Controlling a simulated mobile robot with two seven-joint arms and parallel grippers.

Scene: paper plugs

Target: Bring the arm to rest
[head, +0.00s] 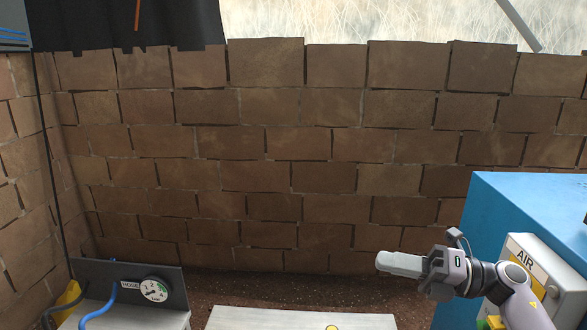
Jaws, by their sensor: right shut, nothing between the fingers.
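My right gripper (399,263) is in the lower right of the head view, with its pale fingers closed together and pointing left. It holds nothing and hangs above the floor, in front of the blue cabinet. My right arm comes in from the lower right corner. My left gripper is not in the view.
A blue cabinet (515,198) with a box marked AIR (545,262) stands at right, partly behind my arm. A pale board (300,320) is at the bottom middle. A gauge panel marked HOSE (100,276) with blue hoses is lower left. A brick wall (270,145) closes the back.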

